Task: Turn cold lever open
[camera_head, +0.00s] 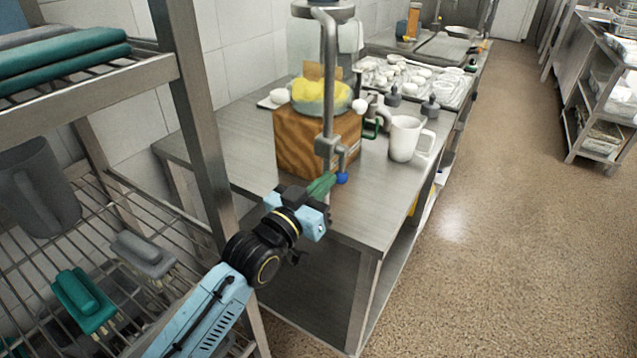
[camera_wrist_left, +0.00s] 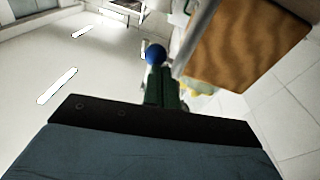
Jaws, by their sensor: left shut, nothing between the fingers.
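The cold lever has a blue ball knob (camera_head: 342,177) and sits low on the grey metal faucet pipe (camera_head: 328,90), beside the wooden block. My left gripper (camera_head: 324,184) reaches in from the lower left, with its green fingers closed and empty right beside the knob. In the left wrist view the blue knob (camera_wrist_left: 155,54) appears just beyond the green fingertips (camera_wrist_left: 163,80). I cannot tell whether they touch it. The lever's arm is mostly hidden behind the fingers. My right gripper is in neither view.
A wooden block (camera_head: 292,139) carries a bowl with yellow contents (camera_head: 322,93). A white mug (camera_head: 405,139) stands to the right on the metal table (camera_head: 380,205). A wire shelf rack (camera_head: 205,120) is close on the left.

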